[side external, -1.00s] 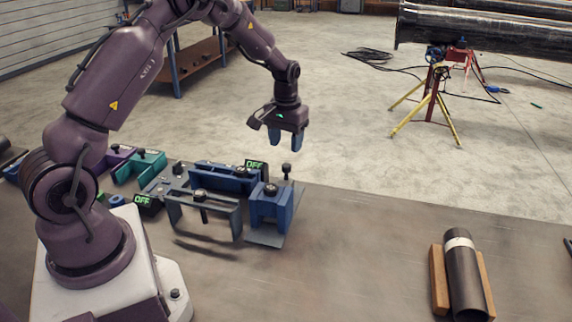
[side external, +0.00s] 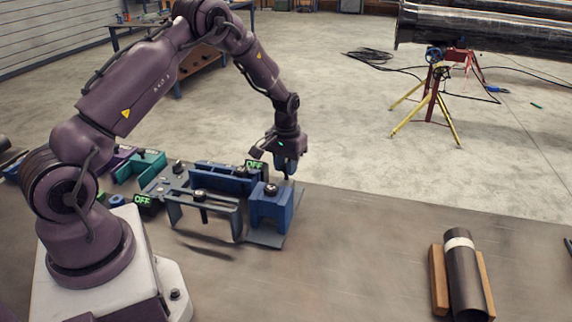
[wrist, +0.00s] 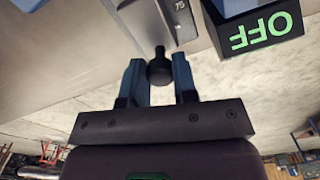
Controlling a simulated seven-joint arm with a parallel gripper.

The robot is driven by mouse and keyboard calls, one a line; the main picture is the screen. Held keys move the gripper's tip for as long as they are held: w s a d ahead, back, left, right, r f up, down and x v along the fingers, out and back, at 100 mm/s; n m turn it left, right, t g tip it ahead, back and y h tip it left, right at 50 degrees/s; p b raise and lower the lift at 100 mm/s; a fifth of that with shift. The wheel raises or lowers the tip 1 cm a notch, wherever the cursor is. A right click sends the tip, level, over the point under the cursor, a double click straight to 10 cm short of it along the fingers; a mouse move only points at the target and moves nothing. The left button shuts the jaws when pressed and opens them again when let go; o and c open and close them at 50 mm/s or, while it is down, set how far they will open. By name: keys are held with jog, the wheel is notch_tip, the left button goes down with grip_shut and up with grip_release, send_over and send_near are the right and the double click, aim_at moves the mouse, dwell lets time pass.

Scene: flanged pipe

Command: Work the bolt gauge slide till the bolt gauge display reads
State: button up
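The bolt gauge appears to be the fixture with a blue block (side external: 272,212) at the right end of the row. A dark display (side external: 254,165) reading a green "OFF" stands behind it, and a display reading "OFF" shows upside down in the wrist view (wrist: 261,30). A black knob (wrist: 160,68) on a thin stem is beside a grey plate (wrist: 150,22) marked "75". My gripper (side external: 287,172) is low at the fixture's back edge. Its blue fingers (wrist: 160,75) are apart, one on each side of the knob; firm contact is not visible. It hides the knob in the side view.
Another "OFF" display (side external: 143,202) and a grey bridge-shaped fixture (side external: 205,215) stand to the left, with a teal holder (side external: 140,167) behind. A dark pipe (side external: 463,275) lies in a wooden cradle (side external: 438,282) at right. The bench between is clear.

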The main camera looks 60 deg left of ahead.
aim_at(284, 184)
jog(key=shift+s+d, duration=0.7)
jog(key=shift+s, duration=0.05)
grip_shut()
jog(key=o, duration=0.9)
grip_release()
jog(key=shift+o, duration=0.2)
jog(key=shift+r, duration=0.1)
notch_tip(284, 184, up, 13)
